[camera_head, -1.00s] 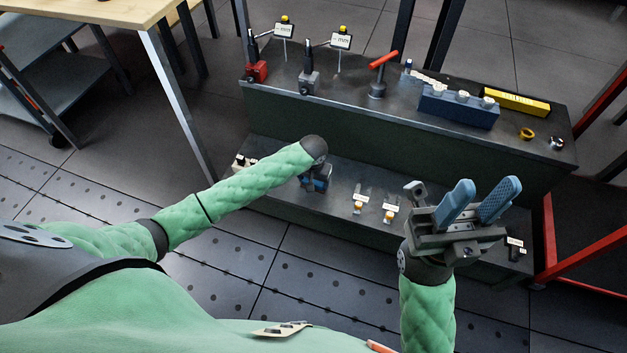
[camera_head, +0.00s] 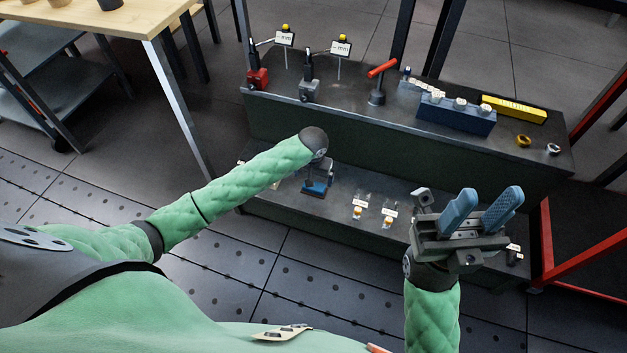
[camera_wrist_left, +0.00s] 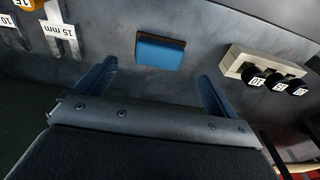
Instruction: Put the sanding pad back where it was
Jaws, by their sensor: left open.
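The sanding pad is a small blue block with a brown edge (camera_wrist_left: 161,51). In the left wrist view it lies flat on the dark shelf, just beyond and between my left gripper's fingertips (camera_wrist_left: 158,72). The fingers are spread wide and apart from it. In the head view, my left gripper (camera_head: 317,170) is over the lower shelf, partly hidden by its own wrist. A blue patch, apparently the pad (camera_head: 314,189), shows just below it. My right gripper (camera_head: 484,200) is open and empty, its two blue fingers apart, in front of the shelf's right part.
The lower shelf (camera_head: 345,205) also holds small labelled pieces (camera_head: 358,211). In the left wrist view, a pale block with black numbered knobs (camera_wrist_left: 262,75) is right of the pad and a 15 mm tag (camera_wrist_left: 62,35) is left. Gauges, a blue block (camera_head: 456,115) and a yellow box (camera_head: 514,109) stand above.

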